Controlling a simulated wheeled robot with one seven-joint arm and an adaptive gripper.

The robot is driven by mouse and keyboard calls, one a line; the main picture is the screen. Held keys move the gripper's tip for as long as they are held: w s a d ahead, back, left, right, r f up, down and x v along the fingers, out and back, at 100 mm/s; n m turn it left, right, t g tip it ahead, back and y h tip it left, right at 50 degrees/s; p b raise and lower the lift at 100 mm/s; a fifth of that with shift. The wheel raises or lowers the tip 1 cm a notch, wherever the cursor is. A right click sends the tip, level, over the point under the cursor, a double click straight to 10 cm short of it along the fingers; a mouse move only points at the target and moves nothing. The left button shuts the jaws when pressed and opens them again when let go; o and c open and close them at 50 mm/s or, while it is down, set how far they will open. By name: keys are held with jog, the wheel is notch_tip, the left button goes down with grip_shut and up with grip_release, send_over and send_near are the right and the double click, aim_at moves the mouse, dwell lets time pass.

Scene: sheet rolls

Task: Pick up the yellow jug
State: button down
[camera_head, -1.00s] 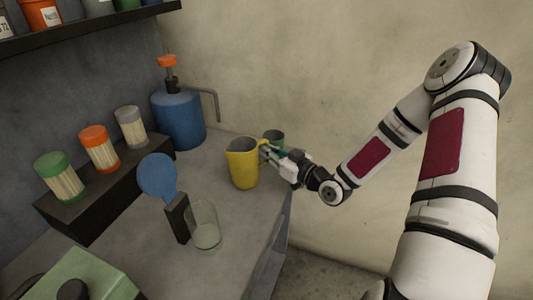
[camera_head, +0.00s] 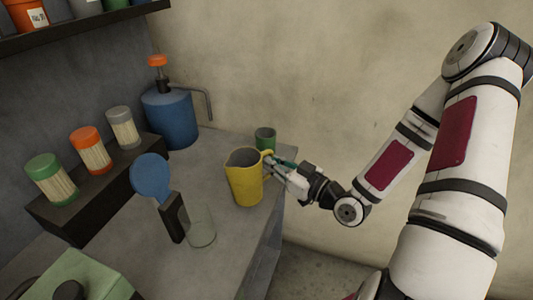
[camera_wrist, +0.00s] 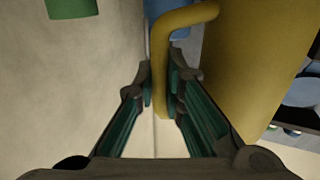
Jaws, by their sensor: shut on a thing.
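The yellow jug (camera_head: 246,180) stands upright at the right side of the grey counter, near its edge. Whether its base touches the counter, I cannot tell. My gripper (camera_head: 271,164) is at the jug's right side, shut on its handle. In the wrist view the yellow handle (camera_wrist: 160,75) runs between my green-padded fingers (camera_wrist: 162,98), and the jug body (camera_wrist: 240,65) fills the area to the right.
A green cup (camera_head: 265,138) stands just behind the jug. A clear glass (camera_head: 201,228) and a blue round paddle on a dark block (camera_head: 173,217) are to its front left. A blue pump container (camera_head: 170,118) stands at the back. The counter's right edge is close.

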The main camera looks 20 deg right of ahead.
aim_at(254, 174)
jog(key=shift+s+a+r+p, duration=0.2)
jog(key=shift+s+p, duration=0.75)
jog(key=shift+s, duration=0.55)
jog(key=shift+s+a+r+p, duration=0.15)
jog(key=shift+s+p, duration=0.8)
jog(key=shift+s, duration=0.5)
